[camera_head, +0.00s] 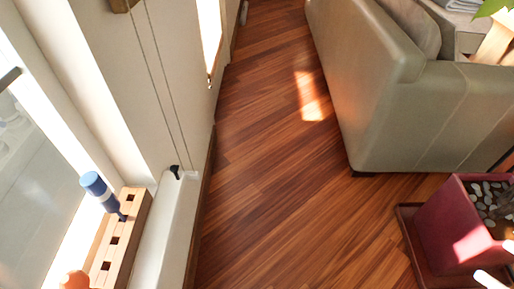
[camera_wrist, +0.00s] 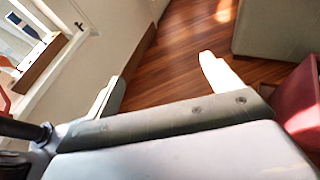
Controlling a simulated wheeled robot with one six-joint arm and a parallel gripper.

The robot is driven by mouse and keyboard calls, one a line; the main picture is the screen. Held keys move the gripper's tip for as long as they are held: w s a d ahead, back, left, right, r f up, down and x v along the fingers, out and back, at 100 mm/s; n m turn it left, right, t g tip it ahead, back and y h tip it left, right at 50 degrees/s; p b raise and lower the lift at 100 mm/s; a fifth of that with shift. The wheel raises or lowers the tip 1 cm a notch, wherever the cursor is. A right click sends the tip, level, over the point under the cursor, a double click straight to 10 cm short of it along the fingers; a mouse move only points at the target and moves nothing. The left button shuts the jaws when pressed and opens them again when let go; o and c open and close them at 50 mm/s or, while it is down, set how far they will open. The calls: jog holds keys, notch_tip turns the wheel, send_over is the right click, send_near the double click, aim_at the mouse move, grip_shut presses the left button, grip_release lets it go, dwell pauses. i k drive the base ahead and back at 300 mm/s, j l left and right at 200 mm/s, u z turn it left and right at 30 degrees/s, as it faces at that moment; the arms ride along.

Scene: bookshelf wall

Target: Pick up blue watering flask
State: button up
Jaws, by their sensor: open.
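The blue watering flask (camera_head: 97,187) stands in a hole of a light wooden block (camera_head: 124,225) on the window sill at the left. It has a light blue top and a dark narrow lower end, and it tilts to the left in the picture. In the wrist view the flask (camera_wrist: 21,24) is small in the upper left corner, with the wooden block (camera_wrist: 42,62) below it. My gripper (camera_wrist: 160,84) is open, its two pale fingers wide apart with only wall and floor showing between them. It is well away from the flask, to its right.
A grey-green sofa (camera_head: 400,115) and a dark red planter (camera_head: 450,225) on a tray stand at the right. The wooden floor (camera_head: 270,160) between wall and sofa is clear.

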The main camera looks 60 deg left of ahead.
aim_at(92, 182)
jog(key=u, duration=3.1)
jog(key=k+l+u, duration=0.15)
jog(key=u, duration=0.15)
jog(key=k+l, duration=0.2)
jog(key=l, duration=0.2)
jog(key=i+l+z, duration=0.1)
jog(key=i+l, duration=0.15)
jog(key=i, duration=0.2)
jog(key=i+l+z, duration=0.15)
jog(key=i, duration=0.3)
jog(key=l, duration=0.1)
